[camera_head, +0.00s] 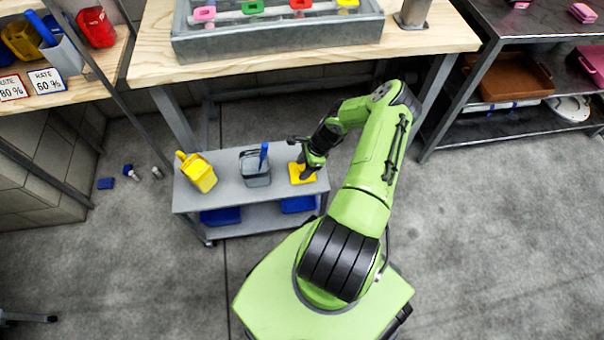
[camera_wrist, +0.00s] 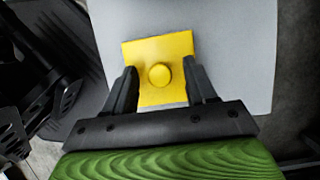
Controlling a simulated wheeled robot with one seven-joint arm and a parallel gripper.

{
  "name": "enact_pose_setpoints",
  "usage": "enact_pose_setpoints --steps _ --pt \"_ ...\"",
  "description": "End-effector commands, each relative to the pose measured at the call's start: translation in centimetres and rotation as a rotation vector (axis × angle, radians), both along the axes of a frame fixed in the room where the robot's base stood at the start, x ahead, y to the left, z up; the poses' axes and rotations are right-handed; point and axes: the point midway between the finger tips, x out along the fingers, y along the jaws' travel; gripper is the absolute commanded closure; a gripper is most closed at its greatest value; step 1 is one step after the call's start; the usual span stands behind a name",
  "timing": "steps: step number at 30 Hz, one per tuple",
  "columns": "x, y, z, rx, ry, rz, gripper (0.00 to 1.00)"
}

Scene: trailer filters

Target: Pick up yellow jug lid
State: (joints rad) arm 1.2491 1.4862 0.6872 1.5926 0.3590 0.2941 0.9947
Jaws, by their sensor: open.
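The yellow jug lid (camera_wrist: 155,52) is a flat yellow square with a round knob (camera_wrist: 160,75) on it. It lies on the right part of the grey cart top, and it also shows in the head view (camera_head: 302,174). My gripper (camera_wrist: 163,80) is open, with one black finger on each side of the lid's near part. In the wrist view the knob is between the fingertips. I cannot tell whether the fingers touch the lid. In the head view my gripper (camera_head: 308,166) is over the lid and hides part of it.
A yellow jug (camera_head: 198,173) and a grey container (camera_head: 255,168) with a blue handle stand on the cart (camera_head: 226,187), left of the lid. A wooden workbench (camera_head: 300,55) with a grey tray is behind.

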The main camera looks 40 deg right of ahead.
Motion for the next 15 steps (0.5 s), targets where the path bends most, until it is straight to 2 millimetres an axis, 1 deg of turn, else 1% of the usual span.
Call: enact_pose_setpoints --steps 2,3,13,14,15 --pt "0.01 -0.06 0.20 -0.001 -0.001 0.000 0.44" --pt "0.00 -0.06 0.22 -0.001 -0.001 0.000 0.47" --pt "-0.01 -0.07 0.23 -0.001 -0.001 0.000 0.97" --pt "-0.01 -0.07 0.24 -0.001 -0.001 0.000 1.00" --pt "-0.01 -0.07 0.25 -0.001 -0.001 0.000 1.00"
